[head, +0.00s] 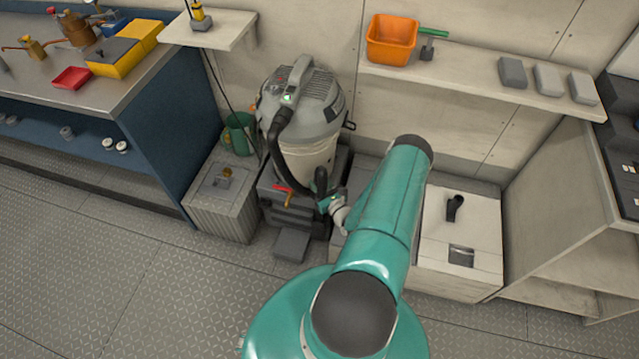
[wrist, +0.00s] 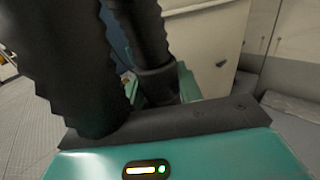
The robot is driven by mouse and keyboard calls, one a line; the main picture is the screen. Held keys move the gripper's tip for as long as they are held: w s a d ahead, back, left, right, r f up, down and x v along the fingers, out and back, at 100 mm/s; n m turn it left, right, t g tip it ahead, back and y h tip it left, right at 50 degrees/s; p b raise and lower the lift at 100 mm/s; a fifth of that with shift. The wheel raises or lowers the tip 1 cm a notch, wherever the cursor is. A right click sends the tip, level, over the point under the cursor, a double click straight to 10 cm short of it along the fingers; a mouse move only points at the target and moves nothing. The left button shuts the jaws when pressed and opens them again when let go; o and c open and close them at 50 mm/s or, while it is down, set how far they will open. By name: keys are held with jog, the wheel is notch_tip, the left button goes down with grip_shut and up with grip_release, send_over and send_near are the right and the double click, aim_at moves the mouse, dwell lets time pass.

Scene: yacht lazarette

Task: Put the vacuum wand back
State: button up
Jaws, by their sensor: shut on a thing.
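The grey shop vacuum (head: 305,100) stands upright against the back wall on a dark base. Its black hose (head: 277,165) loops down from the front to my gripper (head: 330,203). My gripper is shut on the black vacuum wand (head: 321,181), whose dark end sticks up just in front of the vacuum's pale lower body. In the wrist view, a smooth black cuff of the wand (wrist: 158,86) sits between the teal fingers (wrist: 184,84), and the ribbed hose (wrist: 65,60) fills the left foreground. The wand's lower part and any holder for it are hidden.
A grey box (head: 222,205) stands left of the vacuum. At right, a white locker (head: 485,235) carries a black nozzle (head: 455,207). A shelf (head: 465,78) with an orange bin (head: 391,40) hangs above. A blue workbench (head: 165,120) is at left; open floor (head: 110,260) lies before it.

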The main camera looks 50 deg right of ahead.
jog(key=o, duration=1.1)
jog(key=shift+c, duration=0.2)
jog(key=v, duration=1.3)
jog(key=shift+s, duration=0.35)
jog(key=shift+a, duration=0.15)
